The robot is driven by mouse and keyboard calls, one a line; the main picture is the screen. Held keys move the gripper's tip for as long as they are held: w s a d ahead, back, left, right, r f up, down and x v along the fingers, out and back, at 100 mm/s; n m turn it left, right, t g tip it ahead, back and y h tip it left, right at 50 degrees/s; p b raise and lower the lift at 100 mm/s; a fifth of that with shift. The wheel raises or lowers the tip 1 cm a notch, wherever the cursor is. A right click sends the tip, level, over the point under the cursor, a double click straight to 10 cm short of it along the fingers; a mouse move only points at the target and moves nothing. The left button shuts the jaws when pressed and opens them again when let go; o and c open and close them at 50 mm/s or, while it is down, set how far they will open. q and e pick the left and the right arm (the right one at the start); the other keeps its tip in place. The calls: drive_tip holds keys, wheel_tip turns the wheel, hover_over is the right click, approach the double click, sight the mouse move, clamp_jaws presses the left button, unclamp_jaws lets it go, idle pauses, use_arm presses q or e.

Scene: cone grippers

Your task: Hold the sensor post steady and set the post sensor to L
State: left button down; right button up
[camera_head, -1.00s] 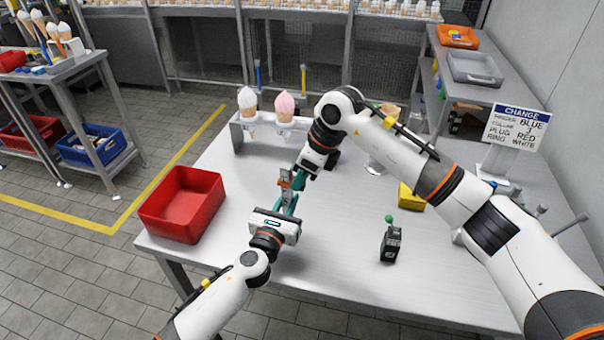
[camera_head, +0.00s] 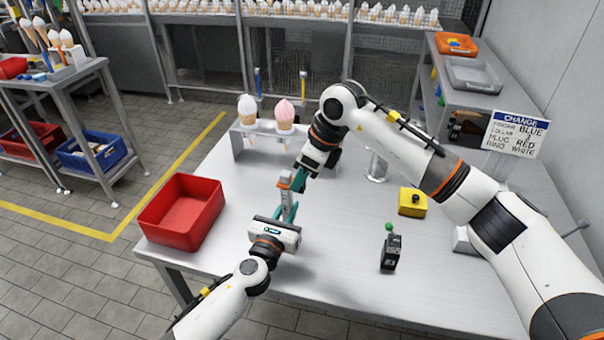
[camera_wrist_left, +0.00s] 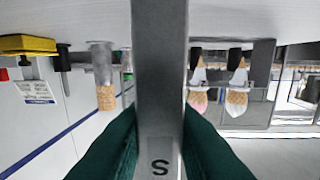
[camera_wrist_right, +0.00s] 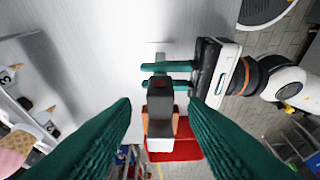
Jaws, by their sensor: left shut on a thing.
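The sensor post (camera_head: 287,207) stands upright on the table, a grey post with an orange-and-grey sensor head (camera_head: 284,184) on top. My left gripper (camera_head: 290,213) is shut on the post from the near side. In the left wrist view the grey post (camera_wrist_left: 160,70) fills the middle between teal fingers, with a letter S low on it. My right gripper (camera_head: 299,180) is close beside the sensor head. In the right wrist view its teal fingers (camera_wrist_right: 160,112) are spread, with the head (camera_wrist_right: 160,102) between them and no clear contact.
A red bin (camera_head: 160,222) stands left. A rack (camera_head: 238,145) with two cones is behind. A yellow block (camera_head: 412,203), a black box (camera_head: 390,252) with a green ball and a metal cup (camera_head: 376,168) are right. A CHANGE sign (camera_head: 515,135) stands farther right. The front table is clear.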

drive_tip(key=v, duration=1.1)
drive_tip(key=shift+r, duration=0.4)
drive_tip(key=shift+d, duration=0.15)
use_arm(q)
drive_tip(key=c, duration=1.2)
unclamp_jaws()
drive_tip(key=shift+s, duration=0.1)
